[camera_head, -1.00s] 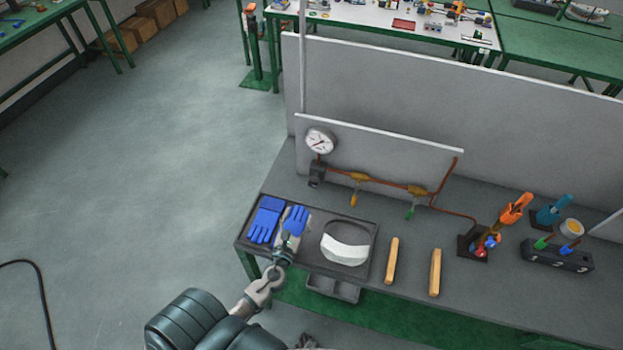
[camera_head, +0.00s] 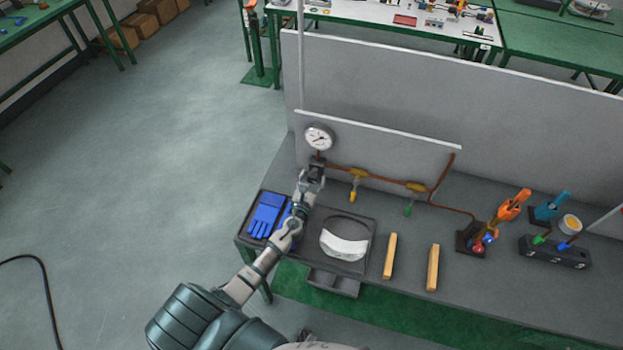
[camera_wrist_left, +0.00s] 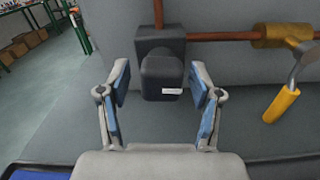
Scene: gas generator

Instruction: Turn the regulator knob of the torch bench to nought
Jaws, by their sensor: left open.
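The regulator knob (camera_wrist_left: 162,78) is a dark block-like knob with a small white mark, on a dark body (camera_wrist_left: 152,46) under the copper pipe in the left wrist view. My left gripper (camera_wrist_left: 160,90) is open, its blue-padded fingers on either side of the knob with gaps showing; I see no contact. In the head view the gripper (camera_head: 312,176) is at the regulator and hides most of it. The round white gauge (camera_head: 319,137) is above it. My right gripper is not in view.
A yellow-handled valve (camera_head: 353,190) and a green-handled valve (camera_head: 409,207) hang right of the regulator. A tray (camera_head: 367,231) with blue gloves (camera_head: 265,214) and a white item (camera_head: 343,244) lies in front. Two wooden bars (camera_head: 390,256) lie to its right. A grey panel stands behind.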

